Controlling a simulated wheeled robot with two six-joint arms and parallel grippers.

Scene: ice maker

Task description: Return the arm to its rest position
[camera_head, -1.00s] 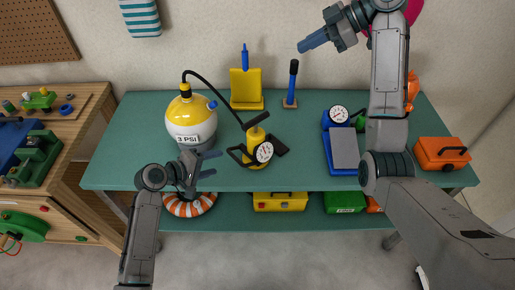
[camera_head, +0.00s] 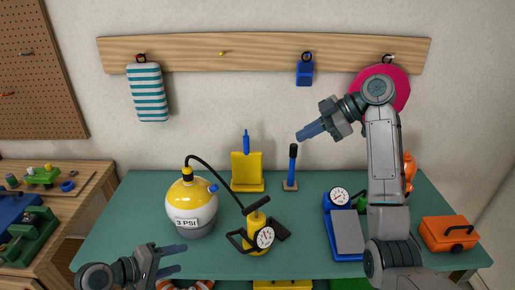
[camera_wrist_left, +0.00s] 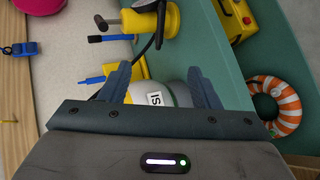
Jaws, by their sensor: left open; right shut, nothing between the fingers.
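My left gripper (camera_head: 167,262) is low at the left front of the green table, in front of the yellow and white ball marked 3 PSI (camera_head: 192,205). It is open, with nothing between its fingers. In the left wrist view its two fingers (camera_wrist_left: 160,88) are spread, with part of the ball (camera_wrist_left: 172,92) seen beyond and between them. My right gripper (camera_head: 303,135) is raised above the back of the table, in front of the wall. Its fingers are together and empty, pointing left.
A yellow pump (camera_head: 257,230) with a gauge, a blue-handled tool (camera_head: 291,170), a blue scale (camera_head: 347,232) and an orange toolbox (camera_head: 448,233) stand on the green table (camera_head: 305,258). An orange-striped ring (camera_wrist_left: 285,103) lies below. A wooden rail (camera_head: 250,52) with hung items crosses the wall.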

